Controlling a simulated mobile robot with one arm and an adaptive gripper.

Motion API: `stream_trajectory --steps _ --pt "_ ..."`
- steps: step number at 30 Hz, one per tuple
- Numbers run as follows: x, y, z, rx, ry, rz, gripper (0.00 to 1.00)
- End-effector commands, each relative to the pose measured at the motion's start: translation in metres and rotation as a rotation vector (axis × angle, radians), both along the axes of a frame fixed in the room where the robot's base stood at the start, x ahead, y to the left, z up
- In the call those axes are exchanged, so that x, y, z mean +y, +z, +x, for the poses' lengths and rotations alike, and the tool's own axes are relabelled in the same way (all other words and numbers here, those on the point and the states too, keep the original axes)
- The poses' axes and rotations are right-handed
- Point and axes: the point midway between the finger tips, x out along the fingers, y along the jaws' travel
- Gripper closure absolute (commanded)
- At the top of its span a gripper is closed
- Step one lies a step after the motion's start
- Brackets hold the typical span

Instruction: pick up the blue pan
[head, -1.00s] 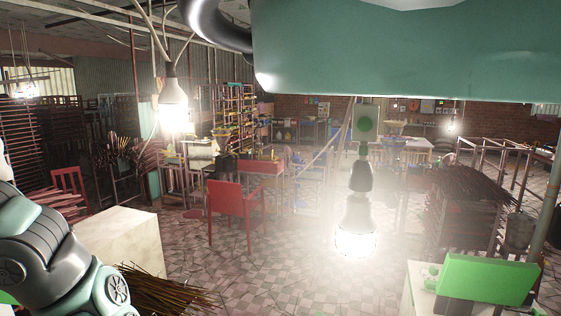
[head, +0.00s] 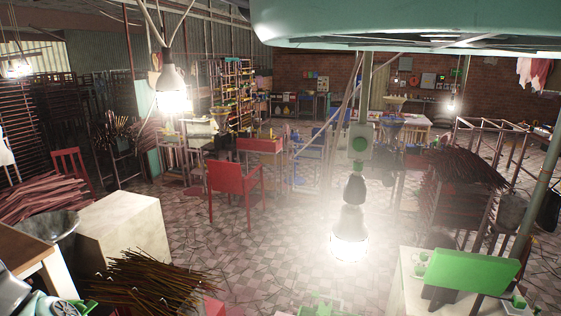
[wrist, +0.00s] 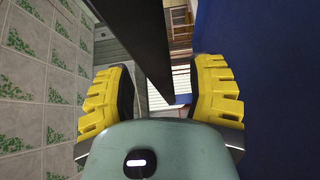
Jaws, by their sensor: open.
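I cannot make out a blue pan for certain in either view. In the wrist view, a large plain blue surface (wrist: 270,80) fills the right side; I cannot tell what it belongs to. My gripper (wrist: 161,96) is open, with its yellow fingers wide apart and nothing held between them. A dark beam (wrist: 138,40) runs from the top down toward the gap, apart from both fingers as far as I can see. In the head view, only part of my arm shows at the lower left, and the fingers are not in sight.
In the head view, a metal bowl (head: 48,224) stands at the left beside a pale block (head: 125,238). Incense sticks (head: 145,284) lie in front. A red chair (head: 234,190) stands mid-room. A green panel (head: 468,271) is at the lower right. The tiled floor (head: 275,240) between is open.

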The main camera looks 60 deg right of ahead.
Motion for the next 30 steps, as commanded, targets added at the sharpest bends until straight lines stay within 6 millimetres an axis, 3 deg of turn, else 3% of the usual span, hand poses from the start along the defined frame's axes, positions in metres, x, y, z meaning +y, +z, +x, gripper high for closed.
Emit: stream_trajectory --steps 4,13,30 --pt "0.009 -0.0001 0.0049 0.002 0.003 -0.002 0.45" --pt "0.0094 -0.0015 0.006 0.0 0.001 -0.003 0.42" --pt "0.0085 -0.0013 0.0063 0.0 0.0 -0.002 1.0"
